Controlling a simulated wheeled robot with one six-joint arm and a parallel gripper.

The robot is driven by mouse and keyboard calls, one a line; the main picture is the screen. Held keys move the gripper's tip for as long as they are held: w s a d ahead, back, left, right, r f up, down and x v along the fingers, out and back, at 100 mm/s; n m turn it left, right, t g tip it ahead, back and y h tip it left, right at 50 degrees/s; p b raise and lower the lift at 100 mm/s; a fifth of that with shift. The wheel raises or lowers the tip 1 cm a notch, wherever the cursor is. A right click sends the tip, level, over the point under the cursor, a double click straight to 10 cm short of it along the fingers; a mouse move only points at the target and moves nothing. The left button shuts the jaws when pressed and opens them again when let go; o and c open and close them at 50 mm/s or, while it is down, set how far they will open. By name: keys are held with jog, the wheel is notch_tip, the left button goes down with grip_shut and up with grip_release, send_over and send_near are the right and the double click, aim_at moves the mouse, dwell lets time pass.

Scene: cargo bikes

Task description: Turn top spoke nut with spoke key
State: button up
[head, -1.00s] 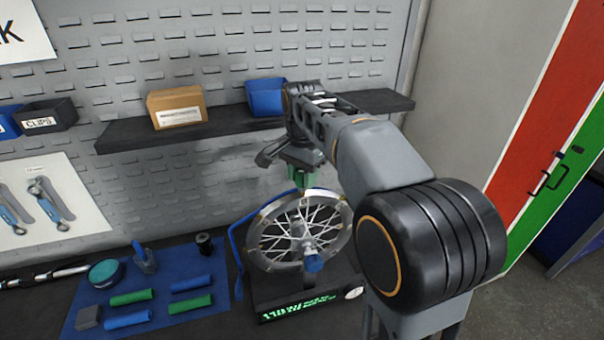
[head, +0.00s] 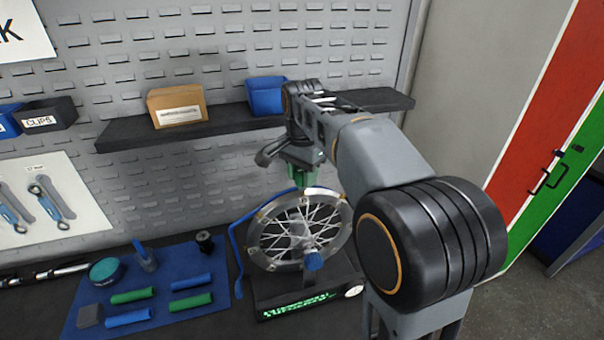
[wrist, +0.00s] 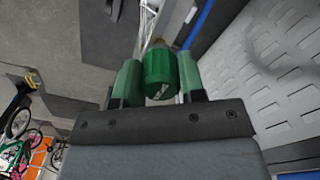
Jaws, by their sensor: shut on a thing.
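My gripper (head: 304,178) points down at the top of the spoked wheel (head: 262,258), which stands upright in a truing stand. In the wrist view my gripper (wrist: 158,88) has its green fingers shut on the spoke key (wrist: 159,72), a dark green ribbed knob. The key's far end points toward the wheel's rim and spokes at the top of that view. The top spoke nut is hidden behind the key and gripper. I cannot tell whether the key sits on it.
The stand's base has a green lit display (head: 300,306). A blue mat (head: 75,320) with green and blue grips lies at left. A shelf (head: 225,128) with a cardboard box (head: 177,105) and a blue bin (head: 266,97) is behind my gripper.

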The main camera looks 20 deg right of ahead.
jog(key=shift+f+b, duration=0.35)
jog(key=shift+f, duration=0.2)
dwell(0.9)
jog(key=o, duration=0.4)
grip_shut()
jog(key=m+p, duration=0.1)
jog(key=m, duration=0.2)
jog(key=shift+m, duration=0.3)
jog(key=shift+f+m, duration=0.2)
jog(key=shift+m, duration=1.2)
